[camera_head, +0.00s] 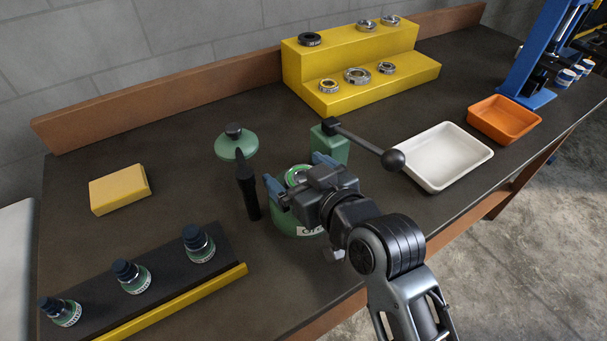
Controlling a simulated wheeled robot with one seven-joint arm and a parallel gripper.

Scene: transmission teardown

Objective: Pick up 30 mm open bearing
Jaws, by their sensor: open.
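Several ring-shaped bearings sit on a yellow two-step stand (300,68) at the back of the bench. The upper step holds a dark bearing (309,39) at the left and two silver ones (363,25) to its right. The lower step holds a small bearing (328,85), a larger one (357,75) and another (386,68). I cannot tell which is the 30 mm open bearing. My gripper (297,172) is open, its blue fingertips apart over a green housing (288,219), well in front of the stand. My gripper partly hides the housing.
A white tray (487,153) and an orange tray (534,128) lie at the right, near a blue press (521,91). A lever with a black knob (393,160) sticks out beside my gripper.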

